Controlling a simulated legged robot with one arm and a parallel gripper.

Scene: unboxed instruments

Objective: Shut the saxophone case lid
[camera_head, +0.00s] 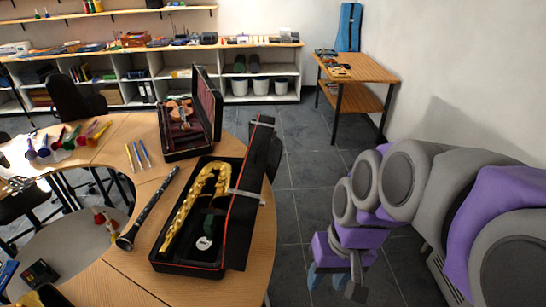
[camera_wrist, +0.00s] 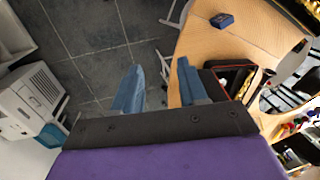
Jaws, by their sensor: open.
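The black saxophone case (camera_head: 178,266) lies open on the curved wooden table, with the gold saxophone (camera_head: 192,205) inside. Its lid (camera_head: 243,205), black with red edging, stands up on the right side of the case, near the table edge. My gripper (camera_head: 336,284) is open and empty, to the right of the lid and apart from it, over the floor beyond the table edge. In the wrist view, my gripper's blue fingers (camera_wrist: 160,84) are spread. A black case part with red edging (camera_wrist: 238,68) shows beyond the right finger, partly hidden by it.
An open violin case (camera_head: 205,138) stands behind the saxophone case. A black clarinet (camera_head: 148,210) lies to its left. Coloured pencils and small instruments lie farther left. Grey floor (camera_head: 298,180) is clear between the table and my arm. A small wooden desk (camera_head: 358,70) stands against the right wall.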

